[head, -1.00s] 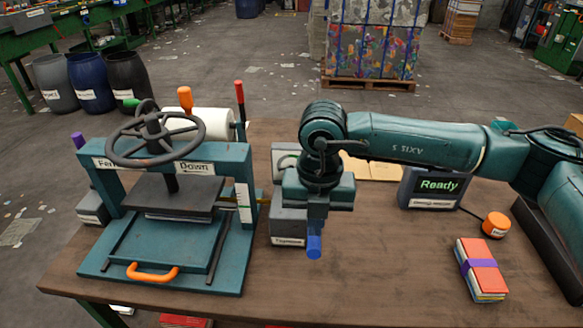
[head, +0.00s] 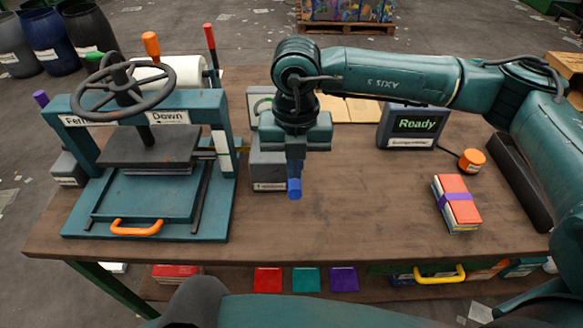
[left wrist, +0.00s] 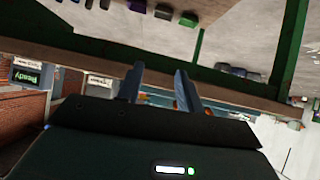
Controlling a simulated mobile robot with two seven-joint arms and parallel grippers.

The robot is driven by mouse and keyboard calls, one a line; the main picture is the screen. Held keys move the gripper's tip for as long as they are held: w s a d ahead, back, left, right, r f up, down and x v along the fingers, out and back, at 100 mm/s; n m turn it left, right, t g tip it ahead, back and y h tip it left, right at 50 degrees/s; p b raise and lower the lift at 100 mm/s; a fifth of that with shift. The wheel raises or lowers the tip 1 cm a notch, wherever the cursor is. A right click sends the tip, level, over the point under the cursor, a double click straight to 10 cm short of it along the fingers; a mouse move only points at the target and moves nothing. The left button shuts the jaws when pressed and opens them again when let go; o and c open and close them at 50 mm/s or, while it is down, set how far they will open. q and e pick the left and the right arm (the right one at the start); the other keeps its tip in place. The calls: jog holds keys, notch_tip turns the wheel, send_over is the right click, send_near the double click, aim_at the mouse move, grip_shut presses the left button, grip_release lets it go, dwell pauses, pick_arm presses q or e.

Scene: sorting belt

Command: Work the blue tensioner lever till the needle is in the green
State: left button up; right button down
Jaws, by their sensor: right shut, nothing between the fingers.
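The tensioner (head: 268,172) is a grey box with a white label on the bench, right of the press. Its blue lever (head: 294,188) shows at its right side, pointing toward me. My right gripper (head: 295,170) hangs pointing down at the lever, shut with nothing between the fingers; whether it touches the lever I cannot tell. A pale-faced gauge (head: 262,104) stands behind the box, partly hidden by my right arm, and its needle cannot be read. My left gripper (left wrist: 155,85) is open and empty in the left wrist view, away from the lever.
The teal press (head: 150,205) with handwheel and orange handle stands left. A screen reading Ready (head: 412,127), an orange button (head: 472,160) and a strapped bundle (head: 457,203) are at right. The bench (head: 350,215) is clear between tensioner and bundle.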

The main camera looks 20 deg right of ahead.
aim_at(295, 182)
pick_arm(q)
jog(key=shift+w+d+r+b, duration=0.1)
jog(key=shift+w+d+b, duration=0.1)
jog(key=shift+b, duration=0.1)
pick_arm(e)
jog(key=shift+f, duration=0.4)
